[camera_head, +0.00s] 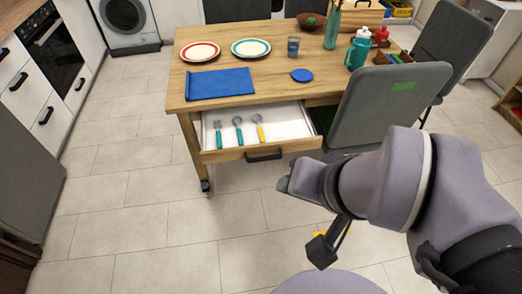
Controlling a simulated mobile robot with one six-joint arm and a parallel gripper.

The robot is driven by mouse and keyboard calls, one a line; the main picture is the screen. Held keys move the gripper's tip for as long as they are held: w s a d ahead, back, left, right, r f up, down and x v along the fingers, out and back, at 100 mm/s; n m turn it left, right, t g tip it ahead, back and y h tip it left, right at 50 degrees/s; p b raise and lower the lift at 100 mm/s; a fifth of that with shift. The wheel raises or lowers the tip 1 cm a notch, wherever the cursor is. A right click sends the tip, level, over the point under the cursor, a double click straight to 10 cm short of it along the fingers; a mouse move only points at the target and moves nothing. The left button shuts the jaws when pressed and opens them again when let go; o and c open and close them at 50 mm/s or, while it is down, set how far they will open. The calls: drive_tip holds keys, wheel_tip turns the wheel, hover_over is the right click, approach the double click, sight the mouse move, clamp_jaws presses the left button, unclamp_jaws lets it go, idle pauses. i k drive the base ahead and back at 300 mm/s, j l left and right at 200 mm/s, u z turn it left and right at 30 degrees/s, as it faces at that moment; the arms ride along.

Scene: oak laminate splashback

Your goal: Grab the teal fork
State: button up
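The teal fork (219,133) appears to be the leftmost utensil in the open table drawer (291,118). It has a teal handle towards the drawer front and a grey head towards the back. A second teal-handled utensil (238,132) with a rounded grey head lies just right of it. A yellow-handled spoon (260,130) lies further right. My gripper (287,184) seems to be at the left end of my arm, in front of and to the right of the drawer, apart from the utensils. Its fingers are too unclear to show whether it is open.
The drawer hangs under a wooden table (220,60) with a blue mat (220,84), two plates, a glass and bottles on top. A grey chair (385,105) stands close right of the drawer. Tiled floor (130,210) is clear at front left.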

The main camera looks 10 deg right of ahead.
sight(218, 133)
drive_tip(key=i+j+z, duration=0.1)
drive_tip(key=i+j, duration=0.15)
drive_tip(key=i+j+z, duration=0.1)
drive_tip(key=i+j, duration=0.15)
drive_tip(key=j, duration=0.2)
drive_tip(key=i+j+z, duration=0.1)
drive_tip(key=i+j, duration=0.15)
drive_tip(key=j, duration=0.15)
drive_tip(key=i+j+z, duration=0.1)
drive_tip(key=j, duration=0.3)
drive_tip(key=i+j+z, duration=0.1)
drive_tip(key=i+j, duration=0.2)
drive_tip(key=j, duration=0.15)
